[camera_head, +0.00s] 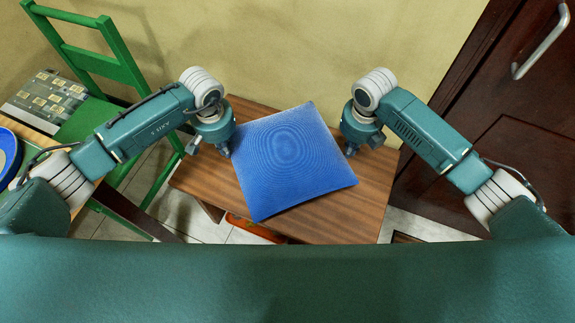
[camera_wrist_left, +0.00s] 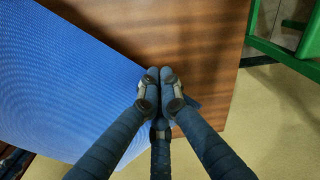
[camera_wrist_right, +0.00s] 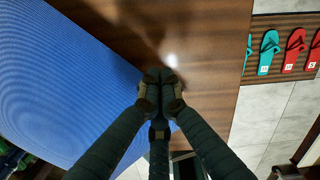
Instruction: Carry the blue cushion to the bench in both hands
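The blue square cushion (camera_head: 290,160) lies flat, turned at an angle, on a brown wooden table or bench (camera_head: 205,180). My left gripper (camera_head: 227,150) points down beside its left edge. In the left wrist view the fingertips (camera_wrist_left: 159,73) are together, at the edge of the cushion (camera_wrist_left: 60,80), with nothing seen between them. My right gripper (camera_head: 350,148) points down beside the cushion's right edge. In the right wrist view its fingertips (camera_wrist_right: 160,76) are also together by the edge of the cushion (camera_wrist_right: 60,80). I cannot tell whether either gripper touches the cushion.
A green chair (camera_head: 95,60) stands at the left, beside a wooden surface with a blue round thing (camera_head: 8,150). A dark red door (camera_head: 490,110) with a metal handle is at the right. Red (camera_wrist_right: 294,48) and teal (camera_wrist_right: 268,50) slippers show in the right wrist view.

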